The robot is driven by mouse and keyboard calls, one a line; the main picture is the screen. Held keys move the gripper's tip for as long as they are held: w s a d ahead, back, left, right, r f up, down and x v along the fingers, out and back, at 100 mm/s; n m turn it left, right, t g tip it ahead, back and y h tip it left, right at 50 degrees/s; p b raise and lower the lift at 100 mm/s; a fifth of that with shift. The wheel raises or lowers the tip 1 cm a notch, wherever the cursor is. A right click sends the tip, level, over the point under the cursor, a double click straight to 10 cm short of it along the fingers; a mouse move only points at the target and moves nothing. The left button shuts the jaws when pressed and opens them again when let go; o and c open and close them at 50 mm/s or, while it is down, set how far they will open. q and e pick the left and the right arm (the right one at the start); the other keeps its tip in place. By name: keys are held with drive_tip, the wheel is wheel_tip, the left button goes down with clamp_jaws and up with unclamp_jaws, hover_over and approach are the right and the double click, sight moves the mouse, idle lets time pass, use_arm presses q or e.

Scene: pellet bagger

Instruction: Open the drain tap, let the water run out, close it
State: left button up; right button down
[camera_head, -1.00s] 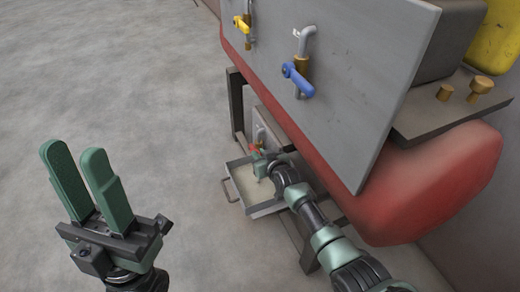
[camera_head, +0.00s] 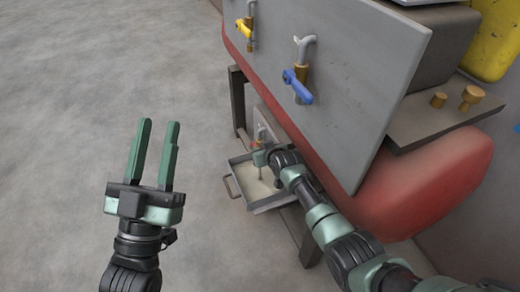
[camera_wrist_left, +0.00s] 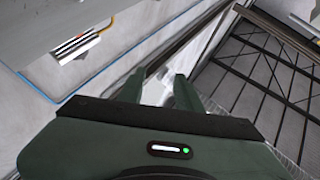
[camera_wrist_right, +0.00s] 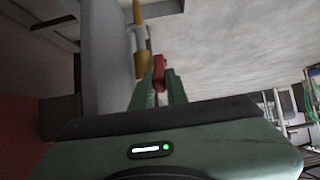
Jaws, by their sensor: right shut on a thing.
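The drain tap has a brass body (camera_wrist_right: 141,55) and a red lever (camera_wrist_right: 159,74), low down below the red tank. The lever sits between the fingertips of my right gripper (camera_wrist_right: 161,88), which is shut on it. In the head view my right gripper (camera_head: 259,156) is beside the tap under the tank, and most of the lever is hidden. A metal drain tray (camera_head: 272,204) with a pale bottom lies beneath the tap. A thin upright streak below the tap may be water; I cannot tell. My left gripper (camera_head: 157,124) is open and empty, well left of the tank.
A blue-handled tap (camera_head: 298,86) and a yellow-handled tap (camera_head: 243,28) sit on the grey panel (camera_head: 350,95). The red tank (camera_head: 425,185) and dark frame legs stand close to my right arm. The floor at left is clear.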

drive_tip(key=shift+s+f, duration=0.1)
drive_tip(key=shift+f, duration=0.05)
drive_tip(key=c, duration=1.5)
unclamp_jaws()
drive_tip(key=shift+o, duration=0.5)
drive_tip(key=shift+r, duration=0.2)
